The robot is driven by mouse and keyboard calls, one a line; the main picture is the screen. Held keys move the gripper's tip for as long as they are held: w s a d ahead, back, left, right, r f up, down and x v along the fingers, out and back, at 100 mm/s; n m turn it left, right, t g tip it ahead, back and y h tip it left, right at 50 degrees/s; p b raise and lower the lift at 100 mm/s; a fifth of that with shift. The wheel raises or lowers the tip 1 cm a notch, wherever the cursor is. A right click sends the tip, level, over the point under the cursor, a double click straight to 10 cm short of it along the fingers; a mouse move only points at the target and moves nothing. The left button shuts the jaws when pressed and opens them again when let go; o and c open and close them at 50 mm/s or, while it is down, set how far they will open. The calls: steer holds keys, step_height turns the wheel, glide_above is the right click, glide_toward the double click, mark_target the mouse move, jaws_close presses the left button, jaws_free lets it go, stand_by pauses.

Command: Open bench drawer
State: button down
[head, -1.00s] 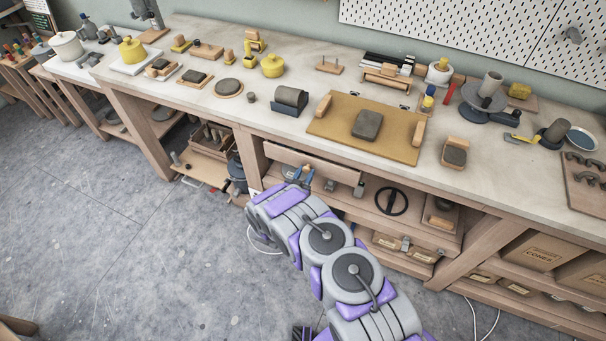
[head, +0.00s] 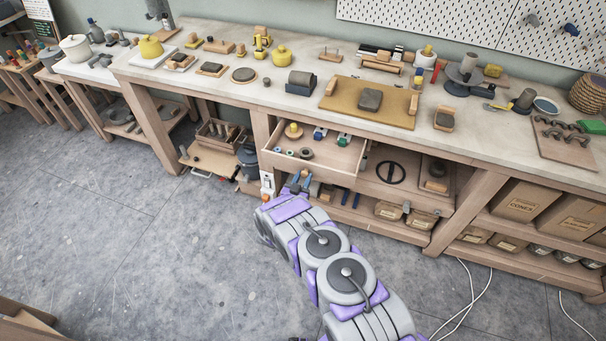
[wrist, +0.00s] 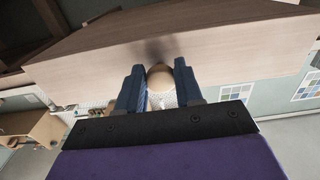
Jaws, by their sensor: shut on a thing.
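The bench drawer (head: 325,175) is a light wooden drawer under the bench top, pulled well out. In the head view its inside shows, with several small objects in it. My gripper (head: 301,182) is at the drawer's front. In the wrist view my gripper (wrist: 160,90) has its two blue fingers either side of a round wooden knob (wrist: 160,76) on the drawer front (wrist: 210,52), and is shut on it. The knob is hidden in the head view.
The bench top (head: 215,72) carries pots, tools and a tan board (head: 340,104). Open shelves with boxes (head: 522,202) lie under the bench at right, beside a slanted leg (head: 462,212). The grey floor (head: 130,240) in front is clear at left.

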steer(key=shift+s+a, duration=0.25)
steer(key=shift+s, duration=0.4)
steer(key=shift+a, duration=0.1)
steer(key=c, duration=0.8)
jaws_free()
steer(key=shift+p+v, duration=2)
steer(key=shift+v, duration=6.7)
steer(key=shift+w, duration=0.15)
